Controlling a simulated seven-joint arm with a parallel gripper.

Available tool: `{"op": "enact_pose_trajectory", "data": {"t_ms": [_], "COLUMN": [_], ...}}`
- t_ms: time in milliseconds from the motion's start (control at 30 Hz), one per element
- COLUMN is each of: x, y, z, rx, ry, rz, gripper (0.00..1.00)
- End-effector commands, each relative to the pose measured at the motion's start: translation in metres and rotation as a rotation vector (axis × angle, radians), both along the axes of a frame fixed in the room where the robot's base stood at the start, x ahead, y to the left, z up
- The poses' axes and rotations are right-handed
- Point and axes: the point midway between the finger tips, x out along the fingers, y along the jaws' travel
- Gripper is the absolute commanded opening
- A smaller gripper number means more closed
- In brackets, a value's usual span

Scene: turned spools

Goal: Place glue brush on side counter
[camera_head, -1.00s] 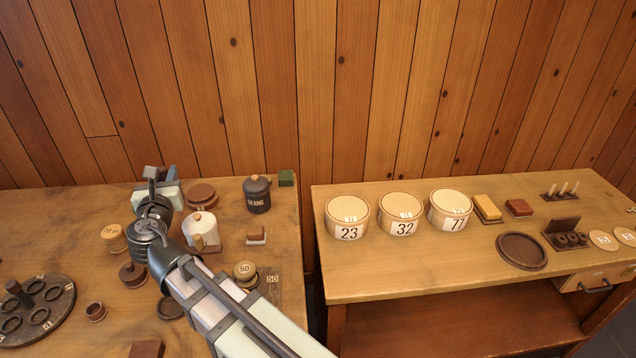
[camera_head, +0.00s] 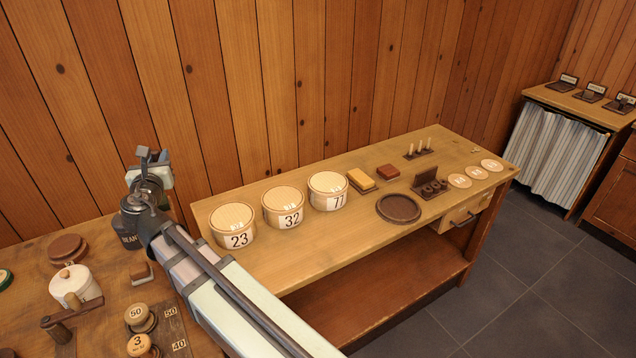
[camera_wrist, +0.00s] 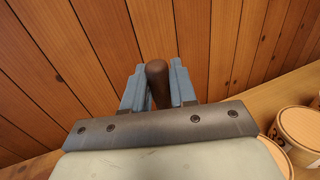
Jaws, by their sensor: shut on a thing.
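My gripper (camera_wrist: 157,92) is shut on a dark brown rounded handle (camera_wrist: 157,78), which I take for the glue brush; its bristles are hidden. In the head view my gripper (camera_head: 147,162) is held up in front of the plank wall, near the gap between two counters, and the brush cannot be made out there. A wooden counter (camera_head: 330,248) with a drawer stands to the right of my gripper. A smaller counter with a striped curtain (camera_head: 560,152) stands at the far right. Which one is the side counter, I cannot tell.
Round boxes 23 (camera_head: 232,226), 32 (camera_head: 284,207) and 77 (camera_head: 329,191) line the middle counter. A dark round tray (camera_head: 398,208), a yellow block (camera_head: 361,181) and a dark holder (camera_head: 428,184) sit farther right. Small labelled stands (camera_head: 590,92) occupy the curtained counter's top. Grey floor lies between.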

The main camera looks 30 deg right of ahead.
Motion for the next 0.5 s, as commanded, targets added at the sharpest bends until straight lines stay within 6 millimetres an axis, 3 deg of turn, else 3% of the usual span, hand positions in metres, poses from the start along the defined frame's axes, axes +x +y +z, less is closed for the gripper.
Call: {"op": "enact_pose_trajectory", "data": {"t_ms": [33, 500], "x": [0.004, 0.016], "y": [-0.019, -0.181], "z": [0.0, 0.0], "rx": [0.0, -0.001], "ry": [0.0, 0.0], "rz": [-0.025, -0.231], "gripper": [0.0, 0.0]}}
